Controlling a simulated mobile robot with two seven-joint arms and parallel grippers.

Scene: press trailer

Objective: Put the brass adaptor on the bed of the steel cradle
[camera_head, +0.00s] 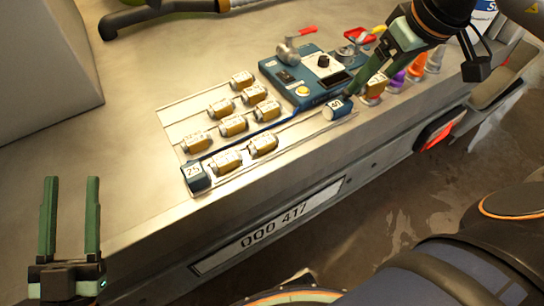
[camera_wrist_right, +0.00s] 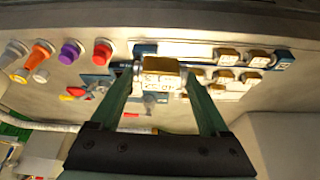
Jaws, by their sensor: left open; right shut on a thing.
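My right gripper (camera_head: 366,82) is shut on a brass adaptor (camera_head: 377,84), which it holds near the right end of the bench. In the right wrist view the adaptor (camera_wrist_right: 160,75) sits between the tips of my right gripper (camera_wrist_right: 160,82), with its pale label showing. A long low rail fixture with dark blue end blocks, probably the steel cradle (camera_head: 305,130), lies along the front edge; its left block (camera_head: 195,177) reads 25. Two similar adaptors (camera_head: 227,160) stand at its left part. My left gripper (camera_head: 70,220) is open and empty at the lower left.
More brass adaptors (camera_head: 233,126) stand in rows behind. A blue control box (camera_head: 312,77) and a red-handled valve (camera_head: 295,48) are at the back. Orange and purple fittings (camera_head: 416,66) stand at the right.

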